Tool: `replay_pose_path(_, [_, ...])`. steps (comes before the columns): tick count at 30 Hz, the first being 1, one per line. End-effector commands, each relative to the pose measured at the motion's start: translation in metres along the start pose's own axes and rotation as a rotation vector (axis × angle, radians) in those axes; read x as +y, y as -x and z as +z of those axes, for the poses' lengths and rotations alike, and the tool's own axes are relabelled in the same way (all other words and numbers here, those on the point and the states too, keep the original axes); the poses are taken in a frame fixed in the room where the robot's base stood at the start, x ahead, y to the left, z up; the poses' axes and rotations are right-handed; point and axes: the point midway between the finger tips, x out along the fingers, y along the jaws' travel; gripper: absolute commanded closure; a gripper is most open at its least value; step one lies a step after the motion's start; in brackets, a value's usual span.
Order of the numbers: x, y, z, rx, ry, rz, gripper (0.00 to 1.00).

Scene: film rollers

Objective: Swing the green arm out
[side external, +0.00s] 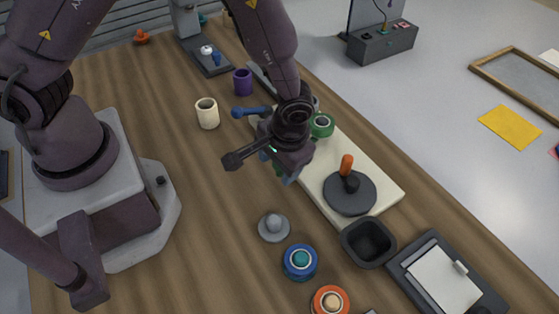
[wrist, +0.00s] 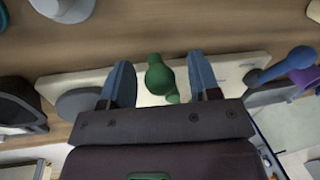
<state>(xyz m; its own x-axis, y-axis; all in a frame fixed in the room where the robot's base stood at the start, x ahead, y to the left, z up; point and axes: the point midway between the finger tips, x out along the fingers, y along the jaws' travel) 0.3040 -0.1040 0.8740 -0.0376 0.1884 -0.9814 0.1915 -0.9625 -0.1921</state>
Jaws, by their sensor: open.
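The green arm (wrist: 158,75) shows in the wrist view as a rounded green piece between my two blue-grey fingers, with a gap on each side. My gripper (wrist: 159,66) is open over the pale board (wrist: 235,70). A blue arm with a ball end (side external: 250,111) sticks out left of my wrist.
An orange handle (side external: 346,165) rises from a dark disc (side external: 350,195) on the board. A black square cup (side external: 368,242), a grey knob (side external: 274,227) and a blue roller (side external: 300,261) stand nearby. A cream cup (side external: 207,114) and a purple cup (side external: 242,82) stand left.

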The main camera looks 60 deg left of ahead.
Motion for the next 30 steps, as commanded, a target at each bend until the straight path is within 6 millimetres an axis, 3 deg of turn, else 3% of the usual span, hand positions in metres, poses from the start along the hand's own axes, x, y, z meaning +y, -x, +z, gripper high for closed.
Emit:
replay_pose_path(3, [0.0001,0.0003,-0.0001,0.000,0.000,0.000,0.44])
replay_pose_path(4, [0.0001,0.0003,-0.0001,0.000,0.000,0.000,0.48])
replay_pose_path(11, [0.0002,0.0005,-0.0002,0.000,0.000,0.000,1.00])
replay_pose_path(30, [-0.0080,-0.0005,0.0007,0.022,-0.112,0.001,1.00])
